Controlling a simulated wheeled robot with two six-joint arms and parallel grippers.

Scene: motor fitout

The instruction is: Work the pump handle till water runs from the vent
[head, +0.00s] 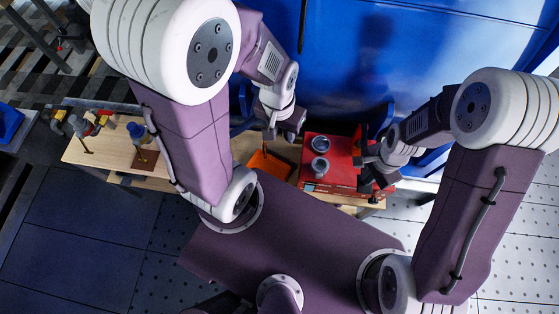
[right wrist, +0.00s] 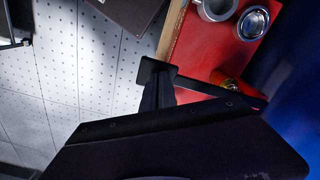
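No pump handle or vent can be made out for certain, and no running water shows. A red box-like unit (head: 320,180) stands on the bench and carries a grey cylindrical fitting (head: 319,167) and a round metal cup (head: 320,144). In the right wrist view the red unit (right wrist: 208,50), grey fitting (right wrist: 215,8) and shiny cup (right wrist: 253,22) show at the top. My right gripper (head: 362,172) is at the unit's right side, its fingers apart; contact is unclear. My left gripper (head: 281,134) hangs above the bench left of the unit, open and empty.
An orange tray (head: 268,164) lies left of the red unit. A large blue panel (head: 400,50) is behind.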

